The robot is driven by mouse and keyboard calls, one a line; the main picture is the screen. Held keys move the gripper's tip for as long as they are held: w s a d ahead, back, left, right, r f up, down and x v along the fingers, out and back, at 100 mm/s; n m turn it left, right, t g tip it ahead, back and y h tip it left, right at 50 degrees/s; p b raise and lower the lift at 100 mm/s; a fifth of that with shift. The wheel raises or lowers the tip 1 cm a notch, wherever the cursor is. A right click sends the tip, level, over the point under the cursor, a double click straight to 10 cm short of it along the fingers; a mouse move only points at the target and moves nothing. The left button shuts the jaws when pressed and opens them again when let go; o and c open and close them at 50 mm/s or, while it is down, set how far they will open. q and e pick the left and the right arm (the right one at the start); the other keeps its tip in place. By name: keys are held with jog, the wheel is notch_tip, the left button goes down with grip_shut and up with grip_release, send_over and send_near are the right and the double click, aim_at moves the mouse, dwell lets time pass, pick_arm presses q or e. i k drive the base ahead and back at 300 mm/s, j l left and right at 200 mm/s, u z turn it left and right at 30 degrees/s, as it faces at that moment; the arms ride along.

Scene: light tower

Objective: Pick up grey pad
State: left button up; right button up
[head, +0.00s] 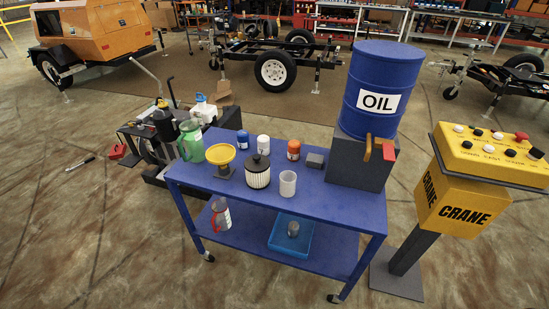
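A small dark grey block (315,160), which looks like the grey pad, lies on the blue cart's top shelf (335,205). It sits between a small orange-and-white can (293,150) on its left and the large grey block (352,165) under the oil drum on its right. Nothing covers it from this view. Neither of my grippers shows in the head view.
A white cup (287,184), a ribbed filter (257,172), a yellow funnel (220,155) and a green jar (190,141) share the shelf. A yellow crane console (455,205) stands right. The shelf's front right is clear.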

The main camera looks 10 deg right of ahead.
aim_at(315, 160)
jog(key=i+j+z, duration=0.6)
jog(key=z, duration=0.15)
jog(key=i+j+z, duration=0.35)
jog(key=j, duration=0.15)
